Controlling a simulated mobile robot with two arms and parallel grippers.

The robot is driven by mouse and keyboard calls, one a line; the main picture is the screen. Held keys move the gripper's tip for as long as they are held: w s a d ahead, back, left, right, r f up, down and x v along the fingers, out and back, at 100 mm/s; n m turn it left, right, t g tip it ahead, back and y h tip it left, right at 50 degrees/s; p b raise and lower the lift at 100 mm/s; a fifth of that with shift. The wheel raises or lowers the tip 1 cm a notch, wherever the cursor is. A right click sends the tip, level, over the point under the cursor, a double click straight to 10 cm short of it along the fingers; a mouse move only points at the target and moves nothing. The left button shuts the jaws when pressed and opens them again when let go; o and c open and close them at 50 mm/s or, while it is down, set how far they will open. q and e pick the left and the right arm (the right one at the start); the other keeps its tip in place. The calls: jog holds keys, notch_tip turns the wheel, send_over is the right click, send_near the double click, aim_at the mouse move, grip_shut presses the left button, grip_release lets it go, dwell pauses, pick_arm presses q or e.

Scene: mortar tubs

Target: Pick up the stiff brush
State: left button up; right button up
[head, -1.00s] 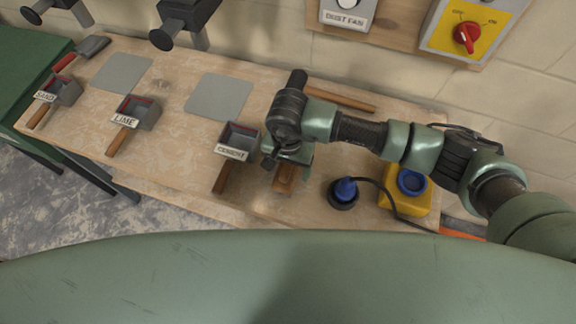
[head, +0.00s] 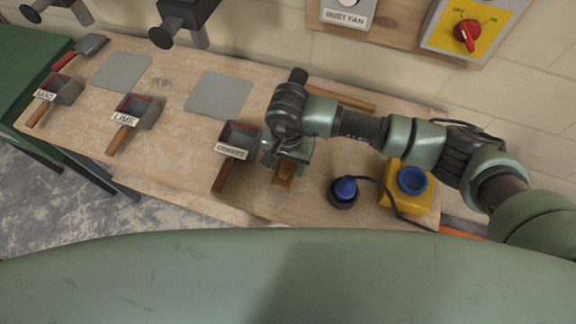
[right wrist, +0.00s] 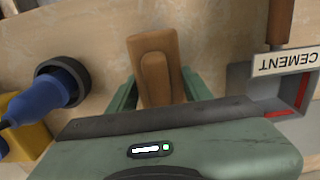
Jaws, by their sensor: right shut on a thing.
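The stiff brush (head: 283,179) shows as a brown wooden block on the bench, right of the cement scoop. My right gripper (head: 288,160) is above it, its fingers down on either side. In the right wrist view the brush (right wrist: 156,60) sits between the two green fingers of the right gripper (right wrist: 157,92), which is shut on it. The brush's far end and underside are hidden by the gripper. I cannot tell whether it still touches the bench. My left gripper is not in view.
The cement scoop (head: 239,139) stands close left of the gripper. A blue plug in a black socket (head: 344,191) and a yellow box (head: 405,187) are to the right. A wooden stick (head: 341,97) lies behind my arm. Lime (head: 143,111) and sand (head: 66,89) scoops stand farther left.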

notch_tip(320, 180, up, 19)
jog(key=b, duration=0.4)
jog(key=shift+f, duration=0.15)
